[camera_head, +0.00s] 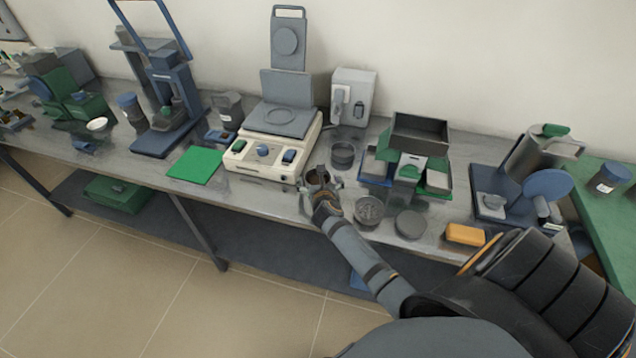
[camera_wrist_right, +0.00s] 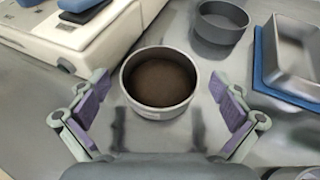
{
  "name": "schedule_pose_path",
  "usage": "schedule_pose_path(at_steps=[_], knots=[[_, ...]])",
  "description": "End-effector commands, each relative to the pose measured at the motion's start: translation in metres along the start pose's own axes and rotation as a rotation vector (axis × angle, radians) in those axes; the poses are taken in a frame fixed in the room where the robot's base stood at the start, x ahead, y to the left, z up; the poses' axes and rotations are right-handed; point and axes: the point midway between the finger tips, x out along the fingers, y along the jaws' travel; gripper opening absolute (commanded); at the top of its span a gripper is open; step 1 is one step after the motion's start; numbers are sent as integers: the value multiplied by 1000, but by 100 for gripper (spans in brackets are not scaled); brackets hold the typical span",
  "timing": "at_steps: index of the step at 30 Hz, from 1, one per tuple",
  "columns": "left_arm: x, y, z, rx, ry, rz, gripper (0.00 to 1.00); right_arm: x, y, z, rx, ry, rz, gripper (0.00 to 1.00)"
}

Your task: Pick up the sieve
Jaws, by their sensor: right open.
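A round metal vessel with a brown bottom, which looks like the sieve (camera_wrist_right: 160,98), stands upright on the bench in the right wrist view. My right gripper (camera_wrist_right: 158,110) is open, with one finger to the left of the sieve and one to the right; a gap shows on both sides. In the head view the right gripper (camera_head: 318,190) is at the bench's front edge, just right of the balance, and largely hides the sieve. My left gripper is not in view.
A cream balance (camera_head: 268,150) stands close on the left. A dark round pan (camera_head: 343,154) is behind. A patterned round disc (camera_head: 368,210), a grey round lid (camera_head: 410,223), stacked trays (camera_head: 420,130) and a yellow block (camera_head: 465,234) lie to the right.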

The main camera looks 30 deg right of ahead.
Motion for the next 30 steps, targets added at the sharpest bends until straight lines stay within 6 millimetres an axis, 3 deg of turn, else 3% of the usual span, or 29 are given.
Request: schedule_pose_path(at_steps=[4, 12, 27, 30], knots=[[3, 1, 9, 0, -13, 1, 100, 22, 0, 0, 0, -1, 0, 100], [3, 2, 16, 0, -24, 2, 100, 25, 0, 0, 0, 1, 0, 99], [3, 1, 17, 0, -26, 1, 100, 24, 0, -1, 0, 2, 0, 31], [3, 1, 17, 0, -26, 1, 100, 24, 0, 0, 0, 1, 0, 31]])
